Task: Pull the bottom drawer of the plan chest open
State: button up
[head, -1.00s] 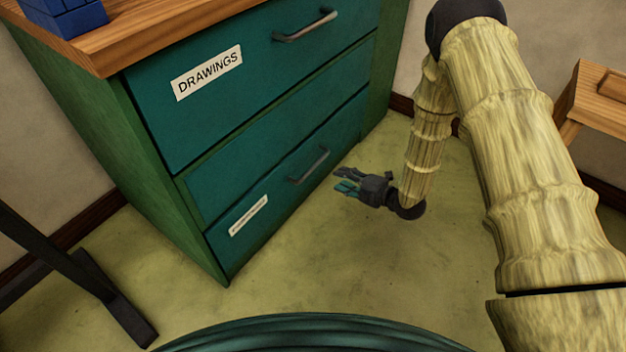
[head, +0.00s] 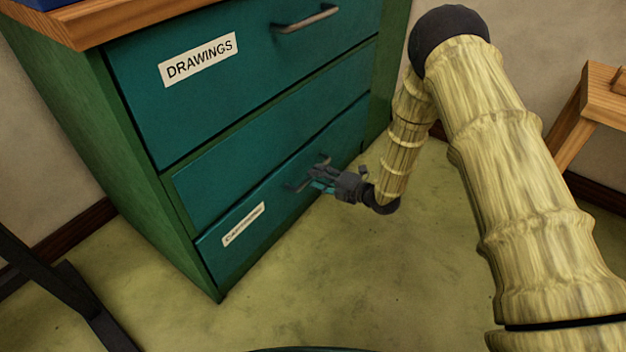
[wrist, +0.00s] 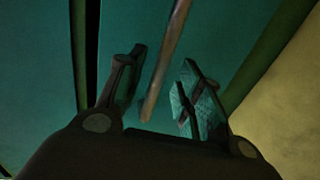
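The plan chest (head: 130,183) is green with teal drawer fronts and a wooden top. Its bottom drawer (head: 262,228) carries a small white label and a dark bar handle (head: 297,187), and looks closed. My gripper (head: 318,178) is at that handle, in front of the drawer, and hides part of it. In the wrist view the handle (wrist: 165,70) runs between the two spread fingers of my gripper (wrist: 160,95), with gaps to both sides. The fingers are open and not closed on the bar.
The top drawer (head: 230,80) has a DRAWINGS label and its own handle (head: 305,19). A wooden stool or bench (head: 600,105) stands at the right. A dark metal leg (head: 60,290) is at the lower left. The floor (head: 340,270) before the chest is clear.

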jog(key=shift+b+x, duration=0.5)
jog(key=shift+x, duration=0.95)
grip_shut()
